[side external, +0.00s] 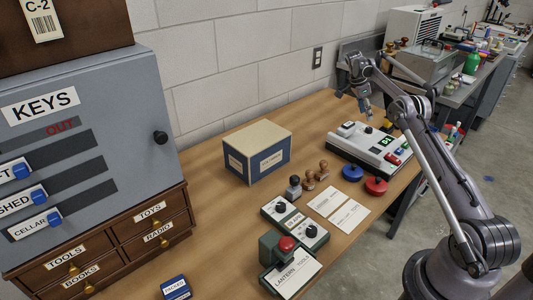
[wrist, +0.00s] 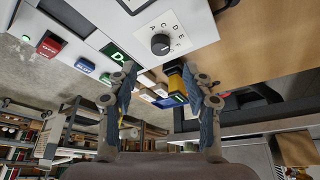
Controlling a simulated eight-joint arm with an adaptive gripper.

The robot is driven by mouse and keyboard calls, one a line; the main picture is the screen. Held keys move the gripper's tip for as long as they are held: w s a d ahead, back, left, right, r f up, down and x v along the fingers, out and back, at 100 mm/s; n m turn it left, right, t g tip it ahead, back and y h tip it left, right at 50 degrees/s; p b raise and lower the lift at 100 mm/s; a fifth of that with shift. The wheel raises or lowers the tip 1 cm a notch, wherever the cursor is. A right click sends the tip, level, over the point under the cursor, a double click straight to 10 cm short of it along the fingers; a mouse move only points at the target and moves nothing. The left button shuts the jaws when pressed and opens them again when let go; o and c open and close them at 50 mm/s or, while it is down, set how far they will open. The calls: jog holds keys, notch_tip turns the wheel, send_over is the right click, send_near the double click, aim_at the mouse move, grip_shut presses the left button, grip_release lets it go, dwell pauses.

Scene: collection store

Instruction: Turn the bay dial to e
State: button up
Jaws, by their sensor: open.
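The bay dial (wrist: 161,44) is a black round knob on a white square plate with letters around it. It also shows as a small dark knob on the console (side external: 368,129) in the side external view. A green display (wrist: 118,56) on the same console seems to read D in the wrist view. I cannot tell exactly where the knob's mark points. My gripper (side external: 362,103) is above the console, near the dial and apart from it. In the wrist view its two fingers (wrist: 163,92) are spread with nothing between them, and the dial lies beyond their tips.
Red and blue buttons (wrist: 48,44) sit on the console beside the display. A blue and tan box (side external: 257,153) and several stamps (side external: 309,181) are to the left. The table (side external: 215,196) has bare wood between.

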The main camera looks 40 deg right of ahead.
jog(key=shift+r, duration=0.1)
jog(key=n+t, duration=0.5)
jog(key=n, duration=0.9)
send_near(369, 128)
jog(key=x, duration=0.8)
jog(key=shift+m, duration=0.3)
grip_shut()
